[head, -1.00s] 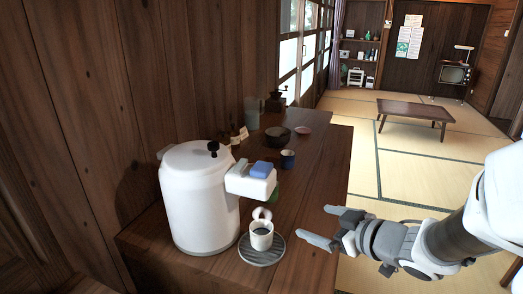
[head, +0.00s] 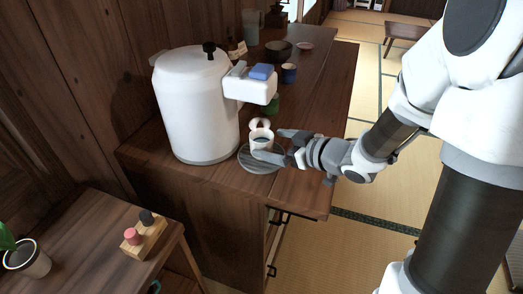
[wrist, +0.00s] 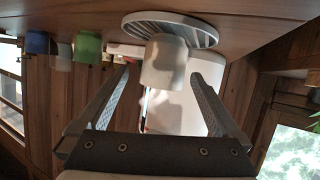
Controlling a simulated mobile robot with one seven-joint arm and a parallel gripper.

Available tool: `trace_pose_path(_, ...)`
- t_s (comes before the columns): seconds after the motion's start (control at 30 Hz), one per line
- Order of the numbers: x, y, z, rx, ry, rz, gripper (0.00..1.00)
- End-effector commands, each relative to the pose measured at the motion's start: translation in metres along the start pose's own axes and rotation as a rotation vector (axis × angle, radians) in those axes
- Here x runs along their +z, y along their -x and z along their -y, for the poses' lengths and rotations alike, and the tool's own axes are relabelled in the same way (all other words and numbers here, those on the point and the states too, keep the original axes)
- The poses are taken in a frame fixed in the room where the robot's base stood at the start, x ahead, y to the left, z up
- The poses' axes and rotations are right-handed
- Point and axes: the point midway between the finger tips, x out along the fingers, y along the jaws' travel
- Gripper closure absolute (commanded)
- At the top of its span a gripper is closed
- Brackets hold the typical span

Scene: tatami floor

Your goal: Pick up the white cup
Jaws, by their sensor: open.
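The white cup (head: 262,139) holds a dark liquid and stands upright on a round grey ribbed coaster (head: 262,165), under the spout of a white dispenser (head: 196,108). My gripper (head: 281,145) is open at the right side of the cup, with one finger partly in front of it in the head view. In the wrist view the cup (wrist: 164,64) shows upside down between the two spread fingers (wrist: 152,100), with a gap to each finger. I cannot tell whether the fingertips reach past the cup.
Behind are a green cup (head: 272,104), a dark blue cup (head: 289,73), a dark bowl (head: 278,51) and a pink dish (head: 305,45). A lower wooden table (head: 90,235) with a small stamp stand (head: 145,238) is at front left. The counter's right part is clear.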

Motion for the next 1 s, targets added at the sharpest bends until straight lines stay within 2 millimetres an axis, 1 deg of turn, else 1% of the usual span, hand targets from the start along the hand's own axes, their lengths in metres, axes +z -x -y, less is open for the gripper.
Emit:
trace_pose_path(0.03, 0.003, -0.008, 0.0, -0.001, 0.001, 0.001, 0.0)
trace_pose_path(0.1, 0.001, -0.015, 0.0, -0.001, 0.001, 0.0, 0.0)
trace_pose_path(0.27, 0.001, -0.021, 0.0, 0.001, 0.0, 0.0, 0.0)
trace_pose_path(0.37, 0.003, -0.029, 0.002, 0.0, 0.001, 0.0, 0.0)
trace_pose_path(0.53, 0.008, -0.053, 0.006, -0.002, 0.001, 0.0, 0.0)
trace_pose_path(0.63, 0.006, -0.067, 0.005, -0.001, 0.001, 0.0, 0.0)
trace_pose_path(0.7, 0.005, -0.071, 0.005, 0.0, 0.0, 0.001, 0.0)
trace_pose_path(0.87, 0.004, -0.07, 0.004, 0.001, -0.001, 0.001, 0.0)
trace_pose_path(0.9, 0.004, -0.07, 0.004, 0.001, -0.001, 0.001, 0.02)
trace_pose_path(0.97, 0.004, -0.07, 0.004, 0.001, 0.0, 0.001, 0.13)
trace_pose_path(1.0, 0.004, -0.07, 0.004, 0.001, 0.0, 0.001, 0.2)
